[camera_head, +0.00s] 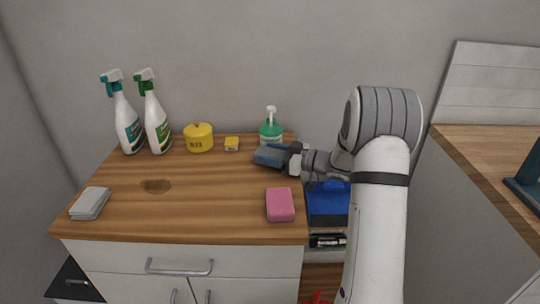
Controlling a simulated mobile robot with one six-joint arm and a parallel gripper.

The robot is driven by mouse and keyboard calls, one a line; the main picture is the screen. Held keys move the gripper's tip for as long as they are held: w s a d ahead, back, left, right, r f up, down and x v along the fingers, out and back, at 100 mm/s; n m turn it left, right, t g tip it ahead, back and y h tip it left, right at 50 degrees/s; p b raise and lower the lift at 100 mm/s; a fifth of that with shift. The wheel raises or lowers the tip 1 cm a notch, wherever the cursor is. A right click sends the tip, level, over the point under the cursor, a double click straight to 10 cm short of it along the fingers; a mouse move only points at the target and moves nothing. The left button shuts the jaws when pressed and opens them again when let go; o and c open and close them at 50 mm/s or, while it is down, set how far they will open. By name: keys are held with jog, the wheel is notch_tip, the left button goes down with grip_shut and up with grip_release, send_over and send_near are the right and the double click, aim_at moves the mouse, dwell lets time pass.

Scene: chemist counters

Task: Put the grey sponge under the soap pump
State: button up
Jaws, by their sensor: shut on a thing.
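The soap pump (270,133) is a green bottle with a white pump head, upright near the back right edge of the wooden counter. My gripper (281,154) reaches in from the right, just in front of it. It is shut on a blue-grey block that looks like the grey sponge (267,155). The block hides the lower part of the bottle. I cannot tell whether the block touches the bottle or the counter.
Two spray bottles (129,131) (157,128), a yellow pot (199,138) and a small yellow box (232,144) stand along the back. A pink sponge (280,205) lies at front right, folded grey cloths (90,203) at left. A brown stain (156,186) marks the otherwise clear middle.

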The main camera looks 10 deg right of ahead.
jog(key=shift+f, duration=0.15)
jog(key=o, duration=0.7)
jog(key=shift+o, duration=0.2)
jog(key=shift+s+d+r, duration=0.1)
jog(key=shift+d+r, duration=0.1)
jog(key=v, duration=1.1)
jog(key=shift+s+d+p, duration=0.15)
jog(key=shift+d+p, duration=0.05)
jog(key=shift+p, duration=0.2)
